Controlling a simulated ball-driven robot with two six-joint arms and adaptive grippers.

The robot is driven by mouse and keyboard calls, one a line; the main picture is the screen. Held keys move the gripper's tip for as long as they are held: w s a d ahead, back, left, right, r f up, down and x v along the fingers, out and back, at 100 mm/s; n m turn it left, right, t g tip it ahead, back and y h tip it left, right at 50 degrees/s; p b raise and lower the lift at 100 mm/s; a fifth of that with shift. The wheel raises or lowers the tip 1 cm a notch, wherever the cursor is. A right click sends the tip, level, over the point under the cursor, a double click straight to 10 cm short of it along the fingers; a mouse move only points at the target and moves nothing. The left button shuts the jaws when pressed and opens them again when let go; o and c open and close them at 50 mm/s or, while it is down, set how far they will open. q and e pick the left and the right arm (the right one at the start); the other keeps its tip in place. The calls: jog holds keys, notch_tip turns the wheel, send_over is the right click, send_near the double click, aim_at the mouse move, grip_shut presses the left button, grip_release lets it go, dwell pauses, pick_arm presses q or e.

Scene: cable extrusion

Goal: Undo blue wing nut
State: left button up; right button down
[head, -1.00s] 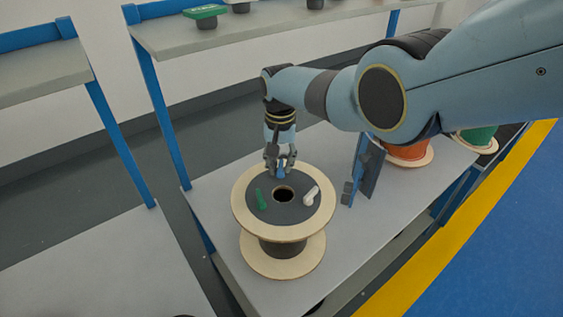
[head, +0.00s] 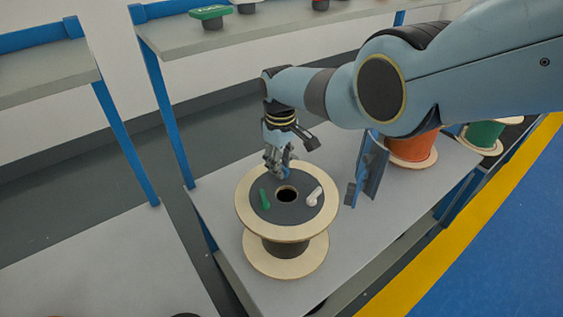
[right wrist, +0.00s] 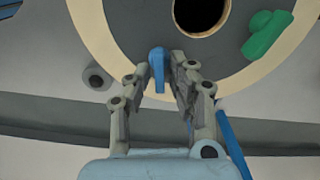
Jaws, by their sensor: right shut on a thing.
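The blue wing nut (right wrist: 157,66) stands on the dark top disc of the spool, near its far edge. My right gripper (head: 280,171) comes down on it from above, and its fingers (right wrist: 168,64) are shut on the nut in the right wrist view. In the head view the fingers mostly hide the nut. The spool (head: 244,207) stands upright with pale flanges and a dark centre hole. A green wing nut (head: 265,199) and a white wing nut (head: 314,197) sit on the same disc. My left gripper is not in view.
The spool stands on a grey table (head: 222,226). A blue upright bracket (head: 366,168) is to its right, with an orange spool (head: 411,148) and a green spool (head: 483,134) behind. A shelf (head: 240,36) with several small parts runs along the back.

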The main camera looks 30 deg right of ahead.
jog(key=n, duration=0.5)
jog(key=shift+s+a+n, duration=0.1)
jog(key=shift+a+n, duration=0.15)
jog(key=shift+n, duration=0.15)
dwell(0.4)
jog(key=c, duration=1.4)
grip_release()
notch_tip(320, 180, up, 12)
jog(key=shift+s, duration=0.1)
